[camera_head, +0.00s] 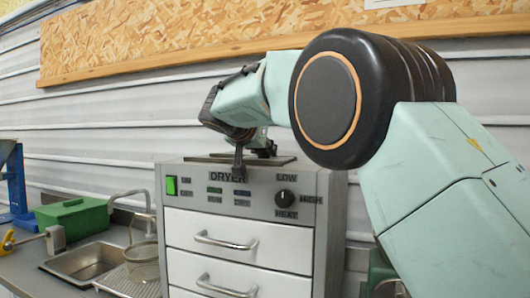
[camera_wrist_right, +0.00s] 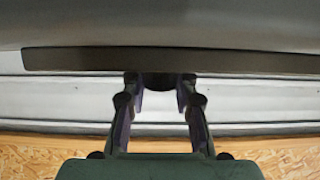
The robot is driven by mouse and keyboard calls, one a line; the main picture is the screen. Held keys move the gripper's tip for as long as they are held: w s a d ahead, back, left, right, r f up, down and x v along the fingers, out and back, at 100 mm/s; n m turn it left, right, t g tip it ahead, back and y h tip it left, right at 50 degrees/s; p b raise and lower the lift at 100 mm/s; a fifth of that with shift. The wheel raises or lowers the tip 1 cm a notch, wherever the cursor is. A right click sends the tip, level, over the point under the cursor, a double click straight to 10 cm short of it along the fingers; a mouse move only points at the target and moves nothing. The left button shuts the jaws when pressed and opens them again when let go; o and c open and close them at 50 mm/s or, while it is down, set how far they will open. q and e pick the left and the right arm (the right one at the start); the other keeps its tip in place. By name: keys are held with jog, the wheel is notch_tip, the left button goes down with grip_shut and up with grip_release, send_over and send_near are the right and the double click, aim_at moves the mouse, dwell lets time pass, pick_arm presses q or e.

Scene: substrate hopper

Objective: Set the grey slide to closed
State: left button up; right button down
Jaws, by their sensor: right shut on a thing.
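The slide (camera_head: 284,159) is a flat dark plate on top of the dryer (camera_head: 331,220). In the wrist view it shows as a long dark bar (camera_wrist_right: 80,60) across the upper part, with a dark knob (camera_wrist_right: 160,80) at its middle. My right gripper (camera_head: 252,154) reaches down to the dryer's top from the right. In the wrist view its two fingers (camera_wrist_right: 160,90) are shut on the knob, one on each side. The gripper and arm hide part of the slide in the head view, so I cannot tell its position along its travel. My left gripper is not in view.
The dryer's front has a green switch (camera_head: 171,186), a heat dial (camera_head: 285,199) and white drawers (camera_head: 240,230). A chipboard panel (camera_head: 180,40) is on the wall behind.

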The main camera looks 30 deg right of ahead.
jog(key=shift+s, duration=0.1)
jog(key=c, duration=1.4)
grip_release()
jog(key=shift+c, duration=0.2)
jog(key=o, duration=0.4)
jog(key=shift+s+d+r, duration=0.1)
jog(key=shift+s+r, duration=0.05)
jog(key=shift+s, duration=0.15)
jog(key=shift+w, duration=0.25)
jog(key=v, duration=1)
jog(key=shift+s+a, duration=0.1)
jog(key=shift+a, duration=0.25)
jog(key=shift+v, duration=0.8)
jog(key=shift+d, duration=0.1)
